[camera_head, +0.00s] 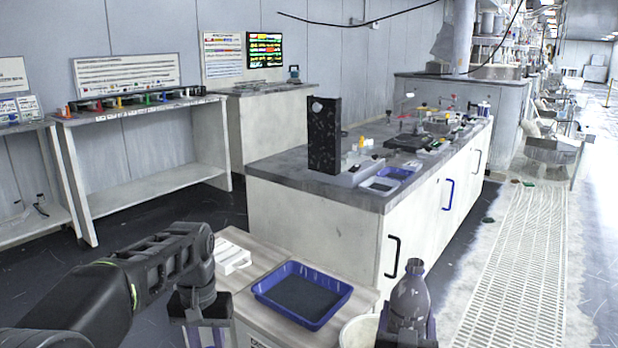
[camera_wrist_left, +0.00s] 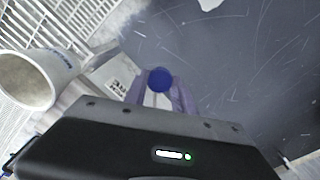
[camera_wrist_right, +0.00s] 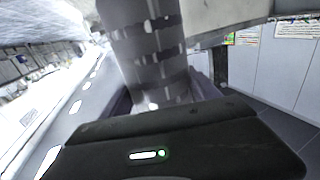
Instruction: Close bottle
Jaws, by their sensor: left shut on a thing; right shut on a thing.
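A dark grey bottle (camera_head: 410,298) stands roughly upright at the lower right of the head view, its uncapped neck on top. My right gripper (camera_head: 408,333) is shut on its lower part. The bottle's side fills the middle of the right wrist view (camera_wrist_right: 148,50). My left gripper (camera_head: 207,334) points down at the lower left of the head view. In the left wrist view, its purple fingers (camera_wrist_left: 160,92) are shut on a round blue cap (camera_wrist_left: 160,78). The cap is hidden in the head view. The left gripper and the bottle are well apart.
A blue tray (camera_head: 335,308) and a white block (camera_head: 232,256) lie on the small wooden-topped table (camera_head: 243,296) between my grippers. A white bucket (camera_head: 352,334) stands beside the bottle; it also shows in the left wrist view (camera_wrist_left: 62,78). A long workbench (camera_head: 330,225) stands behind.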

